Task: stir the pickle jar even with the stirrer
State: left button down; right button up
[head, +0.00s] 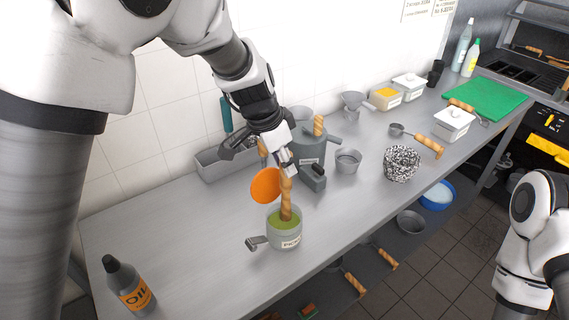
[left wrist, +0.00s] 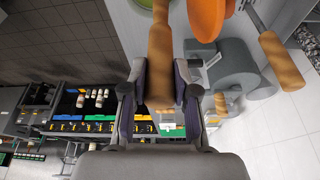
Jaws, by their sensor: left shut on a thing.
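The pickle jar (head: 286,240) is a grey, labelled pot with green contents. It stands upright near the front edge of the counter. My left gripper (head: 287,168) is above it, shut on the stirrer (head: 286,207), which has a turned wooden handle. The stirrer is nearly upright and its lower end goes into the jar's mouth; the tip is hidden. In the left wrist view the stirrer handle (left wrist: 160,52) sits between the fingers, and a bit of the jar's green contents shows at the top edge. My right arm shows at the lower right, but its gripper is out of frame.
An orange round thing (head: 265,186) is close behind the jar. An oil bottle (head: 129,286) is at the front left. The counter between bottle and jar is mostly clear.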

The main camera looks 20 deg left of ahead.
pick_arm(q)
notch_tip(320, 180, up, 10)
jog(key=p, duration=0.6)
jog(key=shift+a+f, duration=0.15)
jog(key=shift+f, duration=0.1)
